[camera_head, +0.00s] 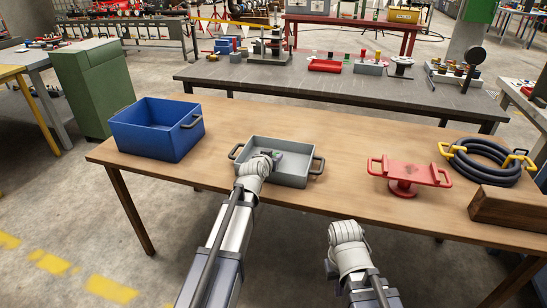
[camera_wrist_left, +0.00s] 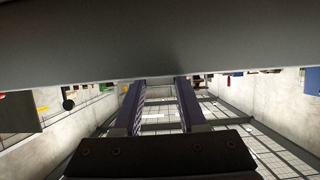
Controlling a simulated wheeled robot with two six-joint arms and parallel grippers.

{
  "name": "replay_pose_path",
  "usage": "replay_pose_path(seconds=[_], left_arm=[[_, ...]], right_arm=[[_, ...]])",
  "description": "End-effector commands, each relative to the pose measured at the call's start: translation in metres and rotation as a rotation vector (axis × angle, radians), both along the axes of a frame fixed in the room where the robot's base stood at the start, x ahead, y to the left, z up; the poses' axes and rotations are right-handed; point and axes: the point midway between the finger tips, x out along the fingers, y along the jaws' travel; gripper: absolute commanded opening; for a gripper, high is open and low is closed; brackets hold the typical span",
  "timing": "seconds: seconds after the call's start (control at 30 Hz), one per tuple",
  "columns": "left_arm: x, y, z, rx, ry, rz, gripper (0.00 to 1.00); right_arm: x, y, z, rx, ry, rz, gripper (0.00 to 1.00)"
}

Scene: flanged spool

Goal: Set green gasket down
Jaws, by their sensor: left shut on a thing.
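My left gripper (camera_head: 271,155) is over the grey tray (camera_head: 293,181) on the wooden table, its fingers reaching inside the rim. A small green patch at the fingertips is the visible part of the green gasket (camera_head: 279,153); my wrist hides the rest. In the left wrist view the two fingers (camera_wrist_left: 160,88) stand apart, and a broad grey surface (camera_wrist_left: 160,45) covers their tips. The gasket cannot be made out there. Whether it touches the tray floor I cannot tell. My right gripper (camera_head: 346,232) is low in front of the table edge, with its fingertips hidden.
A deep blue bin (camera_head: 157,130) stands left of the tray. A red two-handled stand (camera_head: 404,181) is to the right. Beyond it are black rings with yellow handles (camera_head: 487,163) and a brown wooden block (camera_head: 508,211). The tabletop between tray and red stand is clear.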

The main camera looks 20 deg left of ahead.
Motion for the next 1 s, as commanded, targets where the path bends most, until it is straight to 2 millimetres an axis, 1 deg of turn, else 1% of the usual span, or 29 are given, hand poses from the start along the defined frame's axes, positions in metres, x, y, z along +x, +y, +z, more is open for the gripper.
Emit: replay_pose_path(seconds=[0.03,0.23,0.37,0.4,0.63,1.0], left_arm=[[0.0001,0.0,-0.0033,0.0,0.0,0.0,0.0],[-0.0001,0.0,-0.0091,0.0,0.0,0.0,0.0],[0.0,0.0,-0.0082,0.0,0.0,0.0,0.0],[0.0,0.0,-0.0081,0.0,0.0,0.0,0.45],[0.0,0.0,-0.0081,0.0,0.0,0.0,0.71],[0.0,0.0,-0.0049,0.0,0.0,0.0,0.71]], right_arm=[[0.0,0.0,-0.0033,0.0,0.0,0.0,0.0],[0.0,0.0,-0.0091,0.0,0.0,0.0,0.0],[0.0,0.0,-0.0082,0.0,0.0,0.0,0.0],[0.0,0.0,-0.0082,0.0,0.0,0.0,0.0],[0.0,0.0,-0.0082,0.0,0.0,0.0,0.0],[0.0,0.0,-0.0048,0.0,0.0,0.0,0.0]])
